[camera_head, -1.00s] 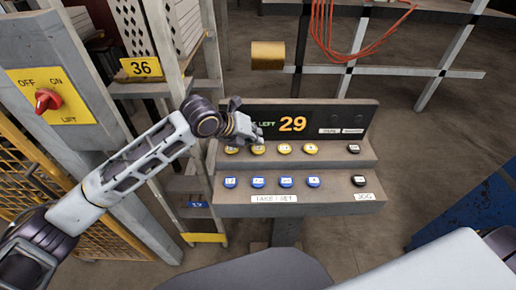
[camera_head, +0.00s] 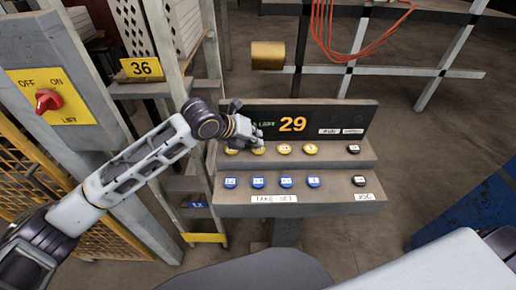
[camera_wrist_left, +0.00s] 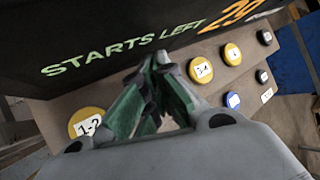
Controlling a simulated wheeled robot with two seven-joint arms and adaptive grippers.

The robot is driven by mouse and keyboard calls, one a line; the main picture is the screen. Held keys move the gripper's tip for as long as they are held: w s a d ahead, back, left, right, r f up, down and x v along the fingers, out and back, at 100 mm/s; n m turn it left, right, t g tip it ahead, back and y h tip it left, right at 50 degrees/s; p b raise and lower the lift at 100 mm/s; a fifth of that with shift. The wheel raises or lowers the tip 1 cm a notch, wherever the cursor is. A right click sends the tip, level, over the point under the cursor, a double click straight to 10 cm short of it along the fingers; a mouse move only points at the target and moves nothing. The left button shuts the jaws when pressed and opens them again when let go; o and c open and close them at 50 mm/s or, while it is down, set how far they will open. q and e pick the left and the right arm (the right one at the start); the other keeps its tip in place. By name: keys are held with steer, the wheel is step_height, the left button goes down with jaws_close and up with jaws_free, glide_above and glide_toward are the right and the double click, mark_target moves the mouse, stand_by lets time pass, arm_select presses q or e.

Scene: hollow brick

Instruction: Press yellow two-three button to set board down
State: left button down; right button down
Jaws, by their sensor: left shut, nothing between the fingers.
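The button console (camera_head: 225,197) stands in front of me, with a row of yellow buttons on its upper step. My left gripper (camera_head: 259,143) is shut and empty, with its fingertips at the second yellow button (camera_head: 258,151). That button is partly covered in the head view. In the left wrist view the shut fingers (camera_wrist_left: 160,65) lie between the yellow 1-2 button (camera_wrist_left: 88,124) and the yellow 3-4 button (camera_wrist_left: 201,70), and hide the button between them. I cannot tell whether the fingertips touch it. My right gripper is not in view.
The display (camera_head: 342,118) behind the buttons reads 29 in orange. Blue buttons (camera_head: 286,182) line the lower step, with black buttons (camera_head: 354,149) at the right.

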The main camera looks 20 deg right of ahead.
arm_select(q)
steer(key=shift+f, duration=0.25)
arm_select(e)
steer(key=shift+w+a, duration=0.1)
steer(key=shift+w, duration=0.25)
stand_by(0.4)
